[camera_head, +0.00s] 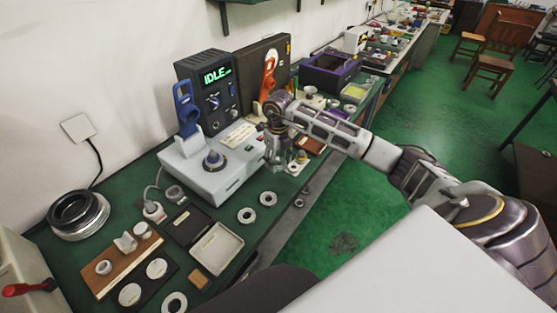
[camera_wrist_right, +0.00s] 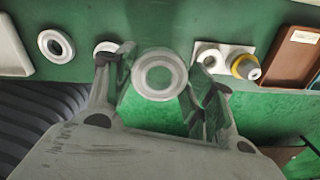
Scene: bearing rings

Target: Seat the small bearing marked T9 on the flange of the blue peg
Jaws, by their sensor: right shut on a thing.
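My right gripper (camera_head: 276,165) is beside the right edge of the grey machine box, above the bench's front edge. In the right wrist view it is shut on a pale bearing ring (camera_wrist_right: 160,96), seen face-on between the fingertips. No marking on this ring is readable. A bluish peg (camera_head: 213,159) with a wider round base stands on top of the grey box (camera_head: 232,183), to the left of the gripper and apart from it. Two loose rings (camera_head: 247,215) (camera_head: 268,198) lie on the green bench. My left gripper is not in view.
A blue upright handle (camera_head: 186,108) and a display unit (camera_head: 214,88) stand behind the peg. A yellow-and-grey peg (camera_wrist_right: 245,66) on a pale plate stands right of the gripper. Trays (camera_head: 217,249) and a wooden board (camera_head: 121,263) crowd the near left bench.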

